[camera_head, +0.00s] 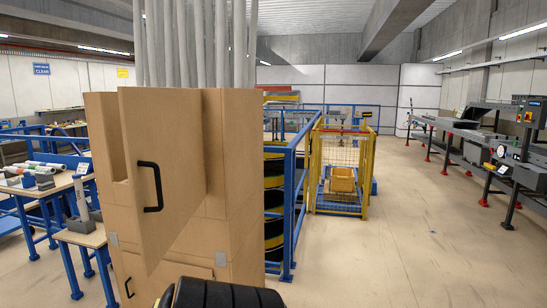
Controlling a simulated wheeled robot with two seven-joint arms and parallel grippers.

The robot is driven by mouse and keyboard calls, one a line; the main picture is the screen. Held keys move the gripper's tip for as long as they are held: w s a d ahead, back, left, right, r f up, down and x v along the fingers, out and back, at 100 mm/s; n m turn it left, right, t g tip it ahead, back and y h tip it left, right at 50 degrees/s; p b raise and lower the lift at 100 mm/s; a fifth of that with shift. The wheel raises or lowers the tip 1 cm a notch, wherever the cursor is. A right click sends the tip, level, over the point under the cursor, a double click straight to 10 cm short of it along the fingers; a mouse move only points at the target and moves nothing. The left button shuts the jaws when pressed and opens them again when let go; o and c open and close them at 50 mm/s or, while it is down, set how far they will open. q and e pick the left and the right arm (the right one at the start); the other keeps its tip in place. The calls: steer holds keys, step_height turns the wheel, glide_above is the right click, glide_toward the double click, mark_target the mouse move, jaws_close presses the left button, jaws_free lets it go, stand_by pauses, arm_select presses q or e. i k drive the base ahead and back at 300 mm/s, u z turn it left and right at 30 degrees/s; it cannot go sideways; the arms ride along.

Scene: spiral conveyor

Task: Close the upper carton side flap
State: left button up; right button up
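A tall brown carton (232,180) stands close in front, left of the middle. Its upper side flap (178,190) stands open, swung out toward me, with a black handle (151,187) on its face. The carton's inside shows only as a narrow gap left of the flap. A lower panel (150,280) with another black handle (128,288) shows below, partly hidden by the upper flap. Neither of my grippers is in view.
A black ribbed part (225,295) crosses the bottom edge in front of the carton; I cannot tell what it belongs to. A blue railing (289,200) and yellow cage (342,170) stand behind at right. Tables (85,236) stand left.

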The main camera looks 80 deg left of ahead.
mark_target(162, 128)
steer(key=u, duration=3.25)
steer(key=i, duration=1.65)
